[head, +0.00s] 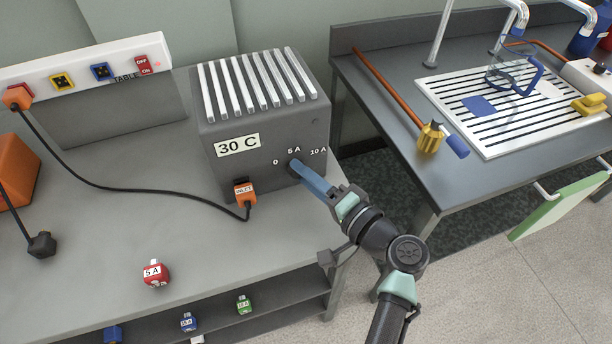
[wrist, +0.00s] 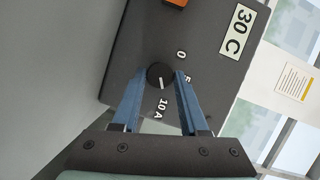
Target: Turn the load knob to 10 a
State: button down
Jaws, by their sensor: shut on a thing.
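The load box (head: 245,140) is a dark grey unit with a white-ribbed top, and its front carries the marks 0, 5 A and 10 A. The black round load knob (wrist: 160,74) shows in the wrist view with a white pointer line, which points down toward the 10 A mark (wrist: 161,108). My gripper (wrist: 161,78) has its two blue fingers on either side of the knob, shut on it. The 5 A mark is partly hidden by a finger there. In the head view my gripper (head: 296,166) reaches the front face from the right and mostly hides the knob.
An orange plug (head: 244,193) sits in the inlet, its black cable running left to the power strip (head: 80,74). A red 5 A plug (head: 154,272) lies on the bench. Several coloured plugs are on the shelf below. A second table (head: 400,125) stands right, beyond a gap.

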dwell(0.4)
jog(key=shift+c, duration=2.1)
grip_release()
jog(key=v, duration=1.3)
jog(key=shift+f, duration=0.1)
